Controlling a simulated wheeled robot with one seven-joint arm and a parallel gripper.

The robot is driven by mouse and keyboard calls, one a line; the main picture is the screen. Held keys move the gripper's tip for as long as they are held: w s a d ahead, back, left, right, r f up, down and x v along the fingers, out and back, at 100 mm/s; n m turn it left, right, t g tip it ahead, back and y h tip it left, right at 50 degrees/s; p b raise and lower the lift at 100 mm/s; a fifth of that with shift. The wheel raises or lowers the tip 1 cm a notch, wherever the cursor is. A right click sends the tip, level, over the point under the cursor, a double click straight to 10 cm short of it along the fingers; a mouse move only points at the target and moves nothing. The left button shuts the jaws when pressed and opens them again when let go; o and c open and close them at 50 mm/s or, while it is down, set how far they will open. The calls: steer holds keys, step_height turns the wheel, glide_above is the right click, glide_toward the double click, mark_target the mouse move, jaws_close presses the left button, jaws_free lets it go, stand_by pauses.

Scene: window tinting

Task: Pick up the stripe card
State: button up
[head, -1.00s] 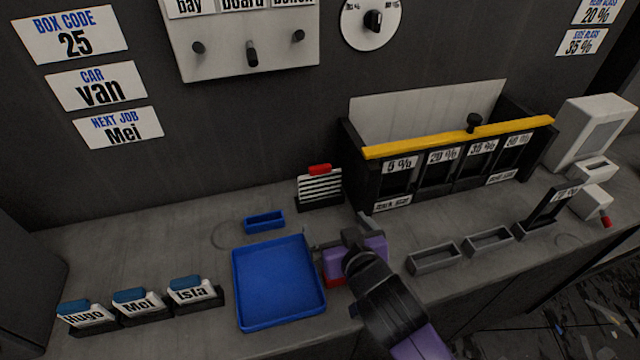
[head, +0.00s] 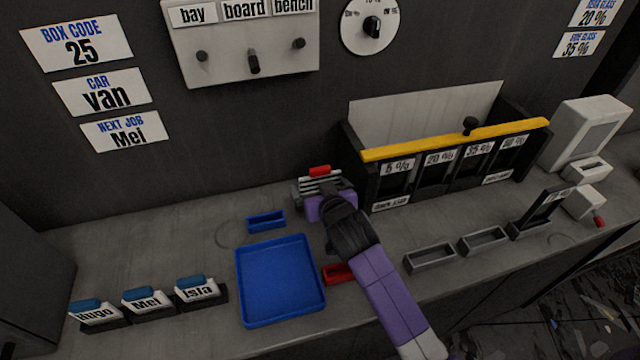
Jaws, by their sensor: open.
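The stripe card (head: 321,182) is a white card with black stripes and a red top tab (head: 319,170). It stands upright at the back of the bench, left of the black rack. My gripper (head: 318,193) is right in front of it, with its jaws open at about the card's height. The gripper and arm hide the card's lower part and its holder. I cannot tell whether the fingers touch the card.
A blue tray (head: 280,318) and a small blue holder (head: 265,221) lie left of my arm. A red tray (head: 338,273) is partly under it. Name cards (head: 147,299) stand at front left. The black rack (head: 352,150) with a yellow bar and grey holders (head: 430,258) are at right.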

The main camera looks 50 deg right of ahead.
steer(key=shift+w+d+f, duration=0.3)
steer(key=shift+w+d, duration=0.05)
steer(key=shift+w, duration=0.1)
steer(key=c, duration=1.1)
steer(key=shift+r, duration=0.1)
